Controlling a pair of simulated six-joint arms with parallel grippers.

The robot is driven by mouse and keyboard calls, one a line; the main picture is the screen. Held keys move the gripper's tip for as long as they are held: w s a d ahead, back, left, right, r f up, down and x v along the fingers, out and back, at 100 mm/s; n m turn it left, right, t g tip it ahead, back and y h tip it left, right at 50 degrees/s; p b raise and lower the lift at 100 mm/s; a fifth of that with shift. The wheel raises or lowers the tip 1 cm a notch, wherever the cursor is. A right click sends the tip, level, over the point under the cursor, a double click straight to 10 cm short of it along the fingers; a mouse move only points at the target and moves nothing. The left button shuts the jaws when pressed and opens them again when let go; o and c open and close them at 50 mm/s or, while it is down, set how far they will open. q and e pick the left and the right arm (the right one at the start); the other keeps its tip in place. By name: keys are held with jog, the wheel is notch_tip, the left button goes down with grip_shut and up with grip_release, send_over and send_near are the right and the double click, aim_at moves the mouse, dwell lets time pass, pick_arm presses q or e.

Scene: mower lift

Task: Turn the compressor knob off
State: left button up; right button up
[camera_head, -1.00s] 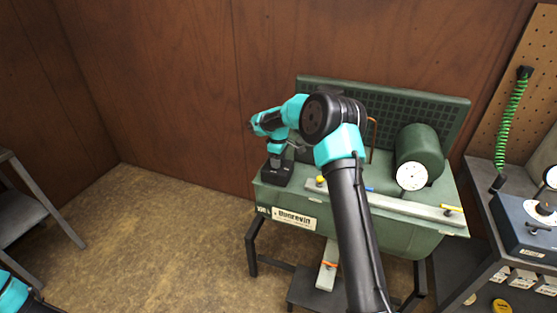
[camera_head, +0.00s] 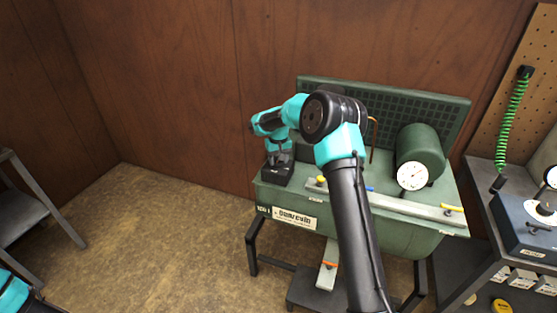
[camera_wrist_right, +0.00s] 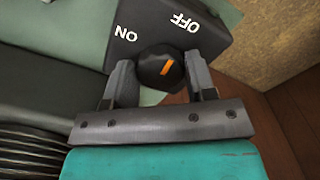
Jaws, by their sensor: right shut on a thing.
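The compressor knob (camera_wrist_right: 160,70) is round and black with an orange mark, on a dark box (camera_wrist_right: 125,35) lettered ON and OFF. In the right wrist view my right gripper (camera_wrist_right: 160,78) has one finger on each side of the knob and is shut on it. The orange mark points up and to the right, toward the OFF lettering. In the head view the box (camera_head: 277,173) sits at the left end of the green compressor (camera_head: 330,225), and my right gripper is just above it. My left gripper is not in view; only a bit of my left arm shows.
A green tank with a white gauge (camera_head: 412,176), a pale rail with yellow and blue handles, and a copper pipe are on the compressor's top. A workbench (camera_head: 500,215) stands at right, a grey shelf (camera_head: 35,200) at left.

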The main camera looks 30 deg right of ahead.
jog(key=shift+m, duration=0.5)
jog(key=o, duration=0.9)
jog(key=shift+r, duration=0.1)
notch_tip(320, 180, up, 17)
jog(key=shift+r, duration=0.15)
dwell(0.5)
